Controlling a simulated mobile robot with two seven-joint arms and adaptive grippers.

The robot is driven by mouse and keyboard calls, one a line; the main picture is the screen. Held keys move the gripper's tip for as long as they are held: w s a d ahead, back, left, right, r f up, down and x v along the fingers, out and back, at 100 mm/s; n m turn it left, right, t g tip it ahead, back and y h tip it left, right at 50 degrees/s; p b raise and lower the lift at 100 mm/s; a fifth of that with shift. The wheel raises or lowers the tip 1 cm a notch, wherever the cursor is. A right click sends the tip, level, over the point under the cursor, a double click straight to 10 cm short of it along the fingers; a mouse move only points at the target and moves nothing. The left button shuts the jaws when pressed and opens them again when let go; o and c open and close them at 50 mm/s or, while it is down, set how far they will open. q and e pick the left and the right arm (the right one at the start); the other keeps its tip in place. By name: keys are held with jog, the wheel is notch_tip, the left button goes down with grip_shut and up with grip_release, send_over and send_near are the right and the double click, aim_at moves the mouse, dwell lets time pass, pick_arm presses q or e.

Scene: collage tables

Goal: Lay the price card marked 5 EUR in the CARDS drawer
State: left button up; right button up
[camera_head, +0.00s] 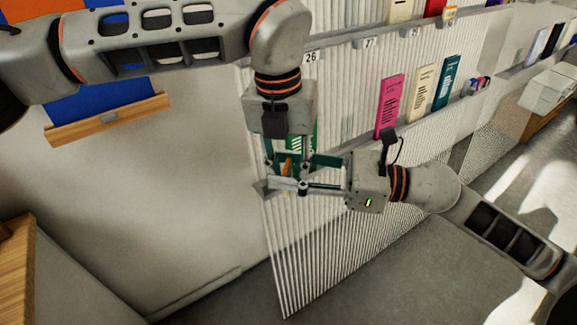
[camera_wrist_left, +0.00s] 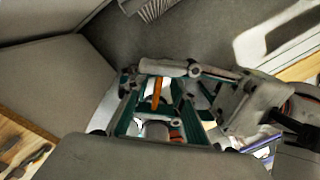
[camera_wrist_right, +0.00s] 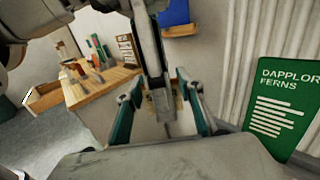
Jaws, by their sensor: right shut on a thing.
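My left gripper (camera_head: 287,165) points down at mid-picture in the head view, its fingers apart. My right gripper (camera_head: 282,182) comes in from the right and meets it there, fingertips close together. A thin orange piece (camera_head: 288,168) stands between the jaws; the left wrist view shows it upright (camera_wrist_left: 157,92). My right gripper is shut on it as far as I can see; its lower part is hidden. No 5 EUR marking is readable, so I cannot tell if it is the price card. A pulled-out wooden drawer (camera_wrist_right: 45,98) shows in the right wrist view; no CARDS label is readable.
A wooden counter (camera_wrist_right: 108,86) with several upright items adjoins the drawer. A ribbed wall panel (camera_head: 335,190) with shelves of books stands behind the grippers. A green book (camera_wrist_right: 280,105) is close at the right in the right wrist view. A wooden ledge (camera_head: 75,131) juts out at left.

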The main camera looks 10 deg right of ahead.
pick_arm(q)
grip_shut()
pick_arm(e)
jog(key=o, duration=0.8)
